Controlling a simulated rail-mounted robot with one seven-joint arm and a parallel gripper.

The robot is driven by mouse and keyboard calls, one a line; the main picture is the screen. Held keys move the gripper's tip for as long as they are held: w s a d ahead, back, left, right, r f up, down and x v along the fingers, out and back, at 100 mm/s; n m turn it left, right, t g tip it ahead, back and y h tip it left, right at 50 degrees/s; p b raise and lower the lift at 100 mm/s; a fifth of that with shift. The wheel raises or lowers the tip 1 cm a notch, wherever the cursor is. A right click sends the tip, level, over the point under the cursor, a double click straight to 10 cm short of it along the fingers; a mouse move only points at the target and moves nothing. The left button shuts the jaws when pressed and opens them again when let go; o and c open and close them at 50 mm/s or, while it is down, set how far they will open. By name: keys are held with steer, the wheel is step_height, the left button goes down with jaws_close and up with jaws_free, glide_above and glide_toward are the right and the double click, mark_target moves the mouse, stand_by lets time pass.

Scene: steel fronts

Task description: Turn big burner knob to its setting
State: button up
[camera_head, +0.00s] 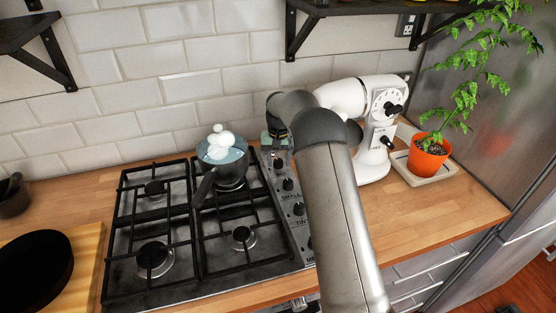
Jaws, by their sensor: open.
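The gas hob (125,290) has a steel control strip on its right side with a column of black knobs. One knob (288,184) shows near the upper part of the strip, and another knob (298,209) lies below it. The lowest part of the strip is hidden behind my arm. I cannot tell from the markings which knob is the big burner's. My gripper (276,150) is small in view and points down at the far end of the strip, over or beside the farthest knob. It is open. Whether it touches that knob cannot be told.
A white stand mixer (372,165) stands right of my arm. A potted plant (428,160) is farther right. A wooden board with a black pan (35,268) lies left.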

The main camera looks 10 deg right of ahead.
mark_target(278, 160)
steer(key=shift+a, duration=0.1)
steer(key=c, duration=0.6)
steer(key=shift+f, duration=0.3)
steer(key=m, duration=0.2)
steer(key=shift+m, duration=0.4)
steer(key=o, duration=0.9)
steer(key=shift+r, duration=0.1)
steer(key=shift+r+p, duration=1.85)
steer(key=shift+r, duration=1.6)
steer(key=shift+r, duration=0.1)
